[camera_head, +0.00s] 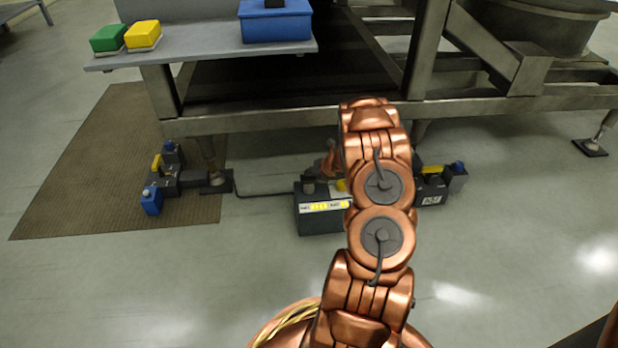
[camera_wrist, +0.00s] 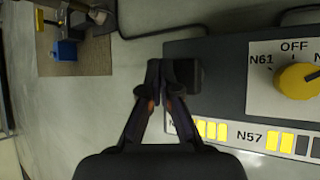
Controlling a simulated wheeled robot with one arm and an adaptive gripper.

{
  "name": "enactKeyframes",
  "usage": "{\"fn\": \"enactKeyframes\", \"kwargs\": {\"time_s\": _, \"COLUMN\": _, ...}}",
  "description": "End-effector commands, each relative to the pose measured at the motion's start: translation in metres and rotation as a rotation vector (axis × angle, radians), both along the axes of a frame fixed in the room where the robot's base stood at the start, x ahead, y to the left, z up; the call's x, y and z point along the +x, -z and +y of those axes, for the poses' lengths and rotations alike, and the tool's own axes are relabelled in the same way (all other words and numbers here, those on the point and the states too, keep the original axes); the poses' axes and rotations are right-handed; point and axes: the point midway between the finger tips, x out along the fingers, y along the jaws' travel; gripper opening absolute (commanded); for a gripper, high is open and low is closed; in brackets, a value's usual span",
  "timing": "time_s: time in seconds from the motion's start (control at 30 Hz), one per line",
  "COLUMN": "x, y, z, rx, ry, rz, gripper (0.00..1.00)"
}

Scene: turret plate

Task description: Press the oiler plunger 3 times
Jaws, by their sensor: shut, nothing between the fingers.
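A dark control box (camera_head: 322,222) stands on the floor in the middle of the head view, partly hidden by my arm. In the wrist view the box (camera_wrist: 222,98) fills the right side. A dark square block (camera_wrist: 187,76) is at its left end; it may be the oiler plunger, but no label shows this. In the head view a dark block (camera_head: 308,187) stands on the box's left end. My gripper (camera_wrist: 160,72) is shut and empty, its fingertips overlapping the block's left edge in the wrist view. I cannot tell whether they touch.
A yellow knob (camera_wrist: 298,80) with an OFF label is on the box. A cable (camera_head: 262,195) runs left to a floor unit (camera_head: 180,182) with blue parts. A steel frame (camera_head: 290,122) stands behind. The shelf (camera_head: 200,57) holds green, yellow and blue items. Front floor is clear.

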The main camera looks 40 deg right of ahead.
Motion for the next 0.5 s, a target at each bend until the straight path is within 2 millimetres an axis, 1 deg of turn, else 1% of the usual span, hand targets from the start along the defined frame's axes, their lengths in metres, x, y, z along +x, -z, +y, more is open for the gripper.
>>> {"fn": "enactKeyframes", "kwargs": {"time_s": 0.5, "x": -0.0002, "y": 0.006, "z": 0.0004, "rx": 0.001, "ry": -0.001, "rz": 0.001, "gripper": 0.0}}
